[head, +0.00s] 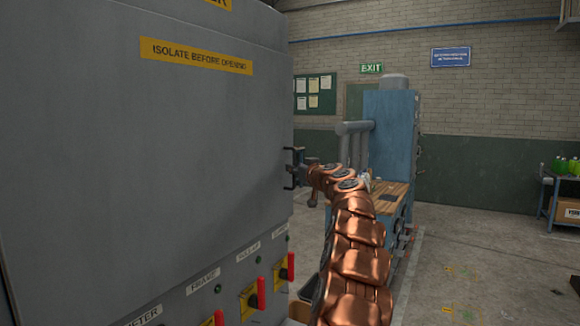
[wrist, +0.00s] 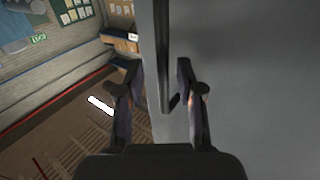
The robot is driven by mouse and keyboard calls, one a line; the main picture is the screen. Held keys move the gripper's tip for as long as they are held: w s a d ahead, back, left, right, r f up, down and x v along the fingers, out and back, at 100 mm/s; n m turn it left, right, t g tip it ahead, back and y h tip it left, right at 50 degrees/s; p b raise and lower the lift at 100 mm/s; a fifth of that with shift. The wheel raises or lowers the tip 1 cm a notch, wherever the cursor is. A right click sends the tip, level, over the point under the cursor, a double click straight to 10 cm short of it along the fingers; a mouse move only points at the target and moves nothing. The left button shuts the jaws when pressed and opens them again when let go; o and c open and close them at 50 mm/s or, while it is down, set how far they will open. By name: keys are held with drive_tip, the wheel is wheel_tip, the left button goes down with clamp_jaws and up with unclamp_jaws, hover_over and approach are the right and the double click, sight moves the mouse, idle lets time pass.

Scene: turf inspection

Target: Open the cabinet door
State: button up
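The grey cabinet (head: 150,130) fills the left of the head view, with a yellow "ISOLATE BEFORE OPENING" label on its face. A dark bar handle (head: 289,180) is at its right edge. My gripper (head: 299,165) is at this handle, at the end of my copper arm. In the wrist view, the dark handle (wrist: 162,55) runs down between the two fingers of my gripper (wrist: 161,88). The fingers are apart, with a gap on each side of the handle. The cabinet's grey face (wrist: 260,80) lies behind and to the right. The door looks shut.
Red-handled switches (head: 261,293) line the cabinet's lower front. A blue machine (head: 390,130) with a wooden worktop stands beyond my arm. Open floor (head: 480,260) lies to the right, with a shelf trolley (head: 565,190) at the far right edge.

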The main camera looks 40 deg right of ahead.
drive_tip(key=shift+w+r, duration=0.15)
drive_tip(key=shift+w, duration=0.25)
clamp_jaws()
idle(0.5)
